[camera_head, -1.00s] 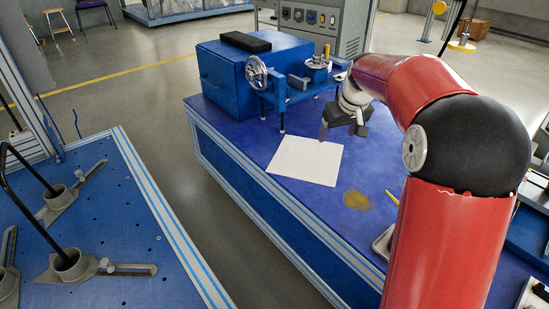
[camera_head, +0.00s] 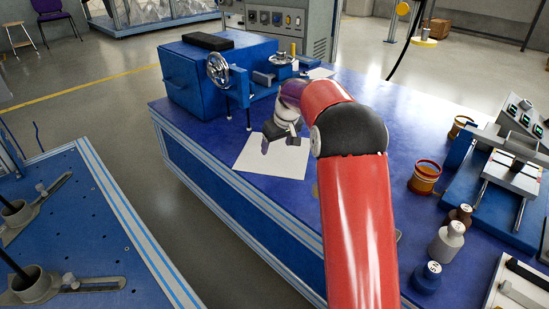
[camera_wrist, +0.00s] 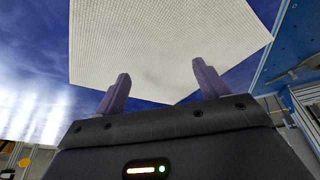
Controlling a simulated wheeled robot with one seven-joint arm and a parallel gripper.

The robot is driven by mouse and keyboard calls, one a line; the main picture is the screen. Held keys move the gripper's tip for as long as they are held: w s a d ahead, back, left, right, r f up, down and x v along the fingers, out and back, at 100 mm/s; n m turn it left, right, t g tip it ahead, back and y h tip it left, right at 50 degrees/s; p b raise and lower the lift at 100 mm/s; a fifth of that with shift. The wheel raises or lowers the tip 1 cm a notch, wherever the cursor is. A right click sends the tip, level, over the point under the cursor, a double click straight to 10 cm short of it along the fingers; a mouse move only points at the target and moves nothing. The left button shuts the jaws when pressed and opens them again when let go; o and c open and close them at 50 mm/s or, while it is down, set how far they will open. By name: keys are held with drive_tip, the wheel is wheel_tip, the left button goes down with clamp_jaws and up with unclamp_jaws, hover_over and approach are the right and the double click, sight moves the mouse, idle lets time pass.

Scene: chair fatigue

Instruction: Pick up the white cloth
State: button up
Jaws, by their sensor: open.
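The white cloth (camera_head: 262,168) lies flat on the blue bench (camera_head: 220,115), near its front edge and in front of the blue machine. In the wrist view the cloth (camera_wrist: 165,35) is a white, finely woven sheet filling the upper middle. My gripper (camera_head: 279,138) is over the far right part of the cloth, and the arm hides some of it. In the wrist view my gripper (camera_wrist: 160,70) has its two purple fingers spread apart with nothing between them. The fingers overlap the cloth in that view; I cannot tell the exact height above it.
A blue machine (camera_head: 190,80) with a handwheel (camera_head: 218,68) stands behind the cloth. To the right are an orange-brown jar (camera_head: 424,178), a grey bottle (camera_head: 447,243) and a blue device (camera_head: 480,190). A separate perforated table (camera_head: 85,245) stands at left across a gap.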

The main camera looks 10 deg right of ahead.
drive_tip(key=shift+x, duration=0.85)
drive_tip(key=shift+c, duration=0.2)
clamp_jaws()
idle(0.5)
wheel_tip(320, 180, up, 12)
drive_tip(key=p, duration=0.9)
wheel_tip(320, 180, up, 9)
drive_tip(key=p, duration=0.4)
drive_tip(key=shift+p, duration=0.3)
